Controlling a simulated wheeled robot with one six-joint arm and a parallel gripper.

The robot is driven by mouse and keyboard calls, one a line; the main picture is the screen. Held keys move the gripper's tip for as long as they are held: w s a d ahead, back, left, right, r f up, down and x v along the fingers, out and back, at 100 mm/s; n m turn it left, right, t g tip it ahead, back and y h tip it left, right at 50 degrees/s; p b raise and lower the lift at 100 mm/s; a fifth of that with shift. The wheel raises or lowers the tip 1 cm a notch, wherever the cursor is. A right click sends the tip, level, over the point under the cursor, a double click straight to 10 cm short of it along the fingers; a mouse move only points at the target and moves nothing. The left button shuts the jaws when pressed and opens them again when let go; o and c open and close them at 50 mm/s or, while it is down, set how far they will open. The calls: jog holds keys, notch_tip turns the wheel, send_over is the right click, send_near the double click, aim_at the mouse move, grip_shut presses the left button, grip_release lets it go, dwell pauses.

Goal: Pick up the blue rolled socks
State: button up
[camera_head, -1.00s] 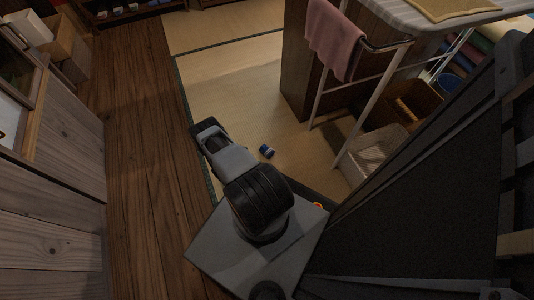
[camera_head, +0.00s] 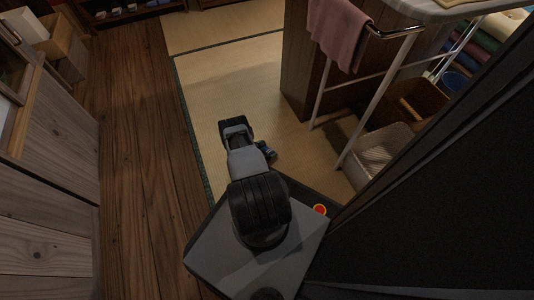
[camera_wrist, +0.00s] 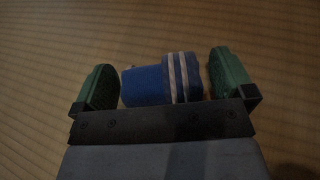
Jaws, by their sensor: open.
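The blue rolled socks (camera_wrist: 147,84), with pale stripes near one end, lie on the tatami. In the wrist view they sit between the two green finger pads of my gripper (camera_wrist: 162,82). A gap shows on both sides, wider on the right, and the fingers are open. The gripper's dark front bar hides the near edge of the socks. In the head view the socks (camera_head: 268,151) show just right of my arm, partly hidden by it. The fingertips are not clear in that view.
A wooden cabinet (camera_head: 45,190) lines the left. Tatami (camera_head: 215,85) beyond my arm is clear.

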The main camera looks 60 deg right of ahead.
jog(key=shift+s+d+f, duration=0.1)
jog(key=shift+d+f, duration=0.05)
jog(key=shift+d, duration=0.15)
jog(key=c, duration=0.9)
